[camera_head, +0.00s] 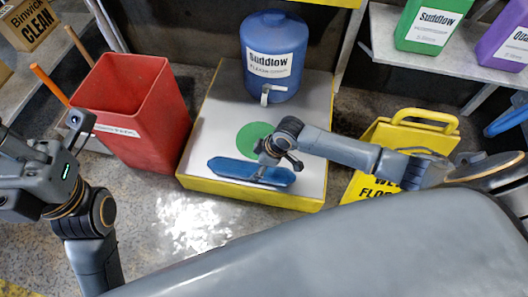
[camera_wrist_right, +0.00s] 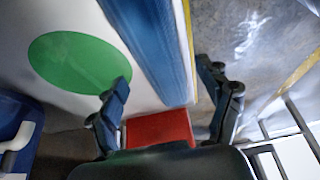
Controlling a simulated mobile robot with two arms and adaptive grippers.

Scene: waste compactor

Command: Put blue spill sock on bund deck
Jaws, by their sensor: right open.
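The blue spill sock (camera_head: 232,169) lies flat on the pale top of the bund deck (camera_head: 210,130), along its front edge and in front of a green disc (camera_head: 250,136). In the right wrist view the sock (camera_wrist_right: 152,45) runs between my finger lines, with the disc (camera_wrist_right: 75,62) to its left. My right gripper (camera_head: 268,163) is open over the sock's right half, with its fingers apart (camera_wrist_right: 170,85) on either side of the sock. I cannot tell whether they touch it. My left gripper (camera_head: 78,128) is at the left edge, away from the deck, its jaws unclear.
A blue Suddlow drum (camera_head: 272,65) with a tap stands at the back of the deck. A red bin (camera_head: 125,100) is left of the deck. A yellow wet-floor sign (camera_head: 385,145) is at the right. Shelves with green and purple containers stand back right. Floor in front is clear.

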